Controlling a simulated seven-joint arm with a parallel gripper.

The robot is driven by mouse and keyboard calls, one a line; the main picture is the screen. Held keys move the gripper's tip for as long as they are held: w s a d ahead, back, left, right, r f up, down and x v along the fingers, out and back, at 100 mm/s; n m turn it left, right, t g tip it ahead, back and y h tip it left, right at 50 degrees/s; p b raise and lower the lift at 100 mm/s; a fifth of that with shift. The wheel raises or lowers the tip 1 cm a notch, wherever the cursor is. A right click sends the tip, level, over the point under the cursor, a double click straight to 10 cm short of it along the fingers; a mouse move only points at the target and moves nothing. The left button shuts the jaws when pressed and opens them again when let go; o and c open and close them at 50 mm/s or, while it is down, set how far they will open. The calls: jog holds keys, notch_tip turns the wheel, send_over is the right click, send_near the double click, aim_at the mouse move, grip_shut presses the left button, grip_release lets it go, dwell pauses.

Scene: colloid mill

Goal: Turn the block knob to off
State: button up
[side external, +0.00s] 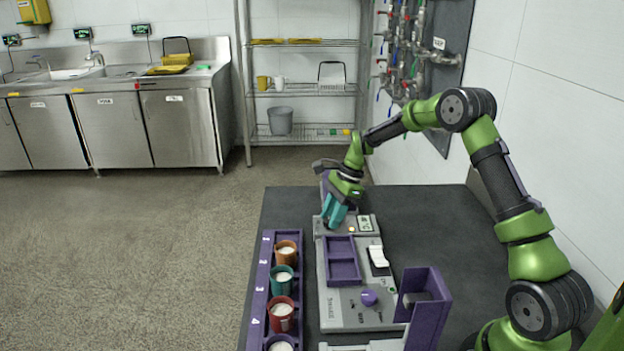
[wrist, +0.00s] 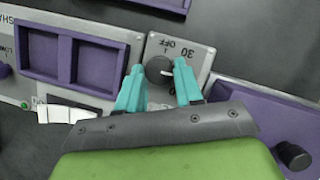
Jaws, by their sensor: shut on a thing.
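The block knob (wrist: 156,69) is a round dark knob on a light grey plate (wrist: 155,47) in the wrist view. Upside-down markings that look like "OFF" and "30" are on the plate, above and right of the knob. A pale mark shows on the knob's right side, partly by a finger; I cannot tell its exact setting. My gripper (wrist: 159,68) has its two teal fingers on either side of the knob and is shut on it. In the side view my gripper (side external: 334,220) points down at the far end of the grey machine panel (side external: 340,315), hiding the knob.
The panel carries a purple two-compartment tray (side external: 342,237), a white rocker lever (side external: 378,257) and a purple knob (side external: 368,297). A purple rack (side external: 259,300) with several filled cups stands left. A purple stand (side external: 432,305) is at front right. The table is clear at right rear.

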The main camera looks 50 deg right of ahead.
jog(key=n, duration=0.2)
jog(key=n+g, duration=0.1)
jog(key=n, duration=0.1)
jog(key=shift+w+g, duration=0.2)
jog(key=shift+g, duration=0.1)
jog(key=n+g, duration=0.1)
jog(key=n, duration=0.3)
jog(key=shift+w+n+g, duration=0.2)
jog(key=shift+n+g, duration=0.2)
jog(key=n+g+h, duration=0.1)
jog(key=n, duration=0.3)
jog(key=shift+w+a, duration=0.1)
jog(key=shift+w, duration=0.05)
jog(key=n, duration=0.2)
jog(key=n+g+h, duration=0.1)
jog(key=n, duration=0.1)
jog(key=shift+a+r+n, duration=0.1)
jog(key=shift+a+n, duration=0.05)
jog(key=shift+n, duration=0.15)
jog(key=shift+w+h, duration=0.1)
jog(key=shift+h, duration=0.2)
jog(key=o, duration=1)
jog(key=shift+o, duration=0.2)
